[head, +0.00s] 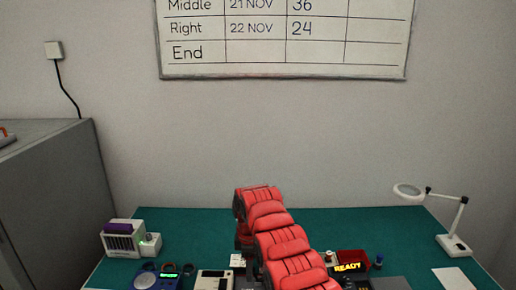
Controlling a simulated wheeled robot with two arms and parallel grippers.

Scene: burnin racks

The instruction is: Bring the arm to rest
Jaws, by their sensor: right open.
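My right arm, with red padded segments, reaches in from the bottom edge over the green bench (180,222). It bends at the top and points down. My right gripper (247,272) is at the lower end, low in the picture, small and partly hidden by the arm. It is open, and I see nothing held in it. A small white item (237,260) is just left of it. I cannot tell if they touch. My left gripper is not in view.
A purple-and-white rack (122,240), a blue device (155,278) and a pale device (212,280) stand left of the arm. A red box with a lit READY sign (349,266) and a magnifier lamp (455,244) stand right. A grey cabinet (55,190) flanks the bench. A whiteboard (375,50) hangs behind.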

